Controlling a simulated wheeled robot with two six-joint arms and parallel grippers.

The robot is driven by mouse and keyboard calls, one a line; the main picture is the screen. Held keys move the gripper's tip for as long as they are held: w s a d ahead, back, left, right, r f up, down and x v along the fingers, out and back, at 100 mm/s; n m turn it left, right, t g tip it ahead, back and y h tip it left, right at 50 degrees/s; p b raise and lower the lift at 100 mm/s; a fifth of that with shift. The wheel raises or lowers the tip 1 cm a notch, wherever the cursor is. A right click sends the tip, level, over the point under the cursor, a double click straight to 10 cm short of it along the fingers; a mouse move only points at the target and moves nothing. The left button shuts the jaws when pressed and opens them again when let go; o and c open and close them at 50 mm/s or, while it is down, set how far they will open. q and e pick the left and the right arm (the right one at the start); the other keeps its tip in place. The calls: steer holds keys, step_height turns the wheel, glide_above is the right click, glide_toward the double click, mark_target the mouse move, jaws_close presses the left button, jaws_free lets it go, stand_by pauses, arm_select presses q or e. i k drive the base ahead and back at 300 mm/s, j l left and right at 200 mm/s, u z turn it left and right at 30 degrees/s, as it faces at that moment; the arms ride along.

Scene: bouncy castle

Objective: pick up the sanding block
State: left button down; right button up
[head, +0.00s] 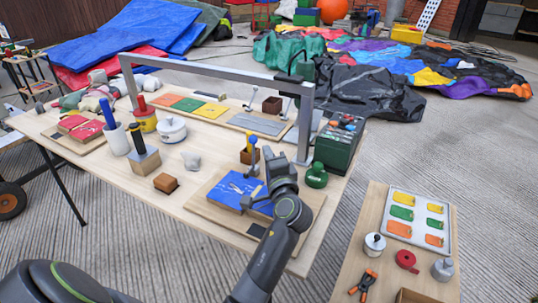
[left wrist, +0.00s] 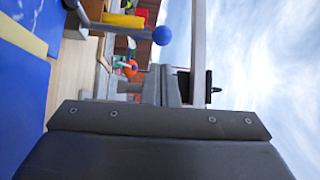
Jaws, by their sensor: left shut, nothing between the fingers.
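A small brown block (head: 165,183), which looks like the sanding block, lies on the wooden table (head: 135,175) left of the blue sheet. My left gripper (head: 272,156) is over the right part of the table, near the blue sheet, well right of the block. It is shut and empty. In the left wrist view its grey fingers (left wrist: 169,60) are together, and the block is not seen there. My right gripper is not in view.
A blue sheet (head: 232,188) lies on a board beside my left gripper. A blue-topped tool (head: 253,142), a green toolbox (head: 338,148) and a metal frame (head: 210,66) stand close by. A white lump (head: 191,160) sits behind the block.

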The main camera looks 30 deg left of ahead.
mark_target(166, 183)
steer(key=k+l, duration=0.2)
steer(key=l, duration=0.2)
steer(key=k+l, duration=0.2)
steer(key=l, duration=0.15)
steer(key=k+l, duration=0.25)
steer(key=l, duration=0.15)
steer(key=i+u, duration=0.05)
